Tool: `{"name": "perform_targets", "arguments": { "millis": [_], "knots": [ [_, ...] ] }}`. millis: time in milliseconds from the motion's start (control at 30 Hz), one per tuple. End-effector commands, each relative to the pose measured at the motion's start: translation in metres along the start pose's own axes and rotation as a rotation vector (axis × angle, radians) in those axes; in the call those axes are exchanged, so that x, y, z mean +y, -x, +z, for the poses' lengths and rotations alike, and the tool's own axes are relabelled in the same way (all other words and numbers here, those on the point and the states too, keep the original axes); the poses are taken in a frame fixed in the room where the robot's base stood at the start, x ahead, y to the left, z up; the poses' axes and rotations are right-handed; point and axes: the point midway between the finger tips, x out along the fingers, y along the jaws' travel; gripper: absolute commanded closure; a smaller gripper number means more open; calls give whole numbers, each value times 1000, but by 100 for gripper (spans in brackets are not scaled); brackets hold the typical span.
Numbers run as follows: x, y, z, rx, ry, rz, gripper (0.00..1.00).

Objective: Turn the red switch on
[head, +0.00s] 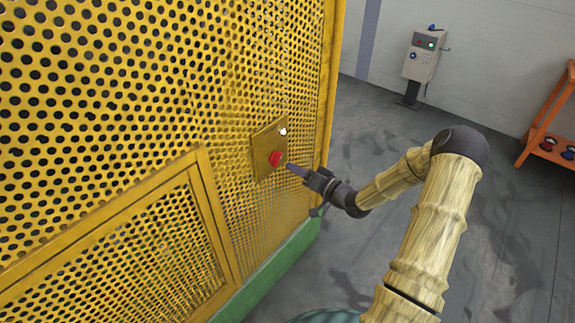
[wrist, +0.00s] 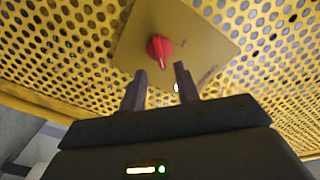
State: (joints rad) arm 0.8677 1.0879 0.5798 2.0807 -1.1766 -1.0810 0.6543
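The red switch (head: 275,158) is a round red knob on a tan plate (head: 264,142) fixed to the yellow perforated panel. In the wrist view the red switch (wrist: 159,49) shows a narrow pointer end aimed downward in the picture. My gripper (head: 290,167) is just to the right of the switch in the head view, pointing at it. In the wrist view my gripper (wrist: 160,75) has its two fingers apart with nothing between them. The fingertips are just below the knob in that picture and look short of it; contact cannot be told.
A small white light (head: 283,131) is on the plate above the switch. Yellow perforated guarding (head: 110,90) fills the left, with a green base (head: 270,272) below. A grey control box (head: 424,55) and an orange rack (head: 549,115) stand farther off. Grey floor between is clear.

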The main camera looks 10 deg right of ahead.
Motion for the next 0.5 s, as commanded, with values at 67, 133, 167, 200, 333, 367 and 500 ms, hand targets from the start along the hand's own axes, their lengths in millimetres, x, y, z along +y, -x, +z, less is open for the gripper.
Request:
{"name": "perform_targets", "arguments": {
  "millis": [67,133,167,200,333,367,500],
  "knots": [
    [1,18,0,1,0,4,68],
    [1,32,0,1,-1,3,68],
    [1,38,0,1,-2,3,68],
    [2,46,0,1,-1,4,68],
    [1,72,0,1,-2,4,68],
    [1,78,1,0,-1,4,68],
    [1,103,0,0,-1,4,68]
  ]
}}
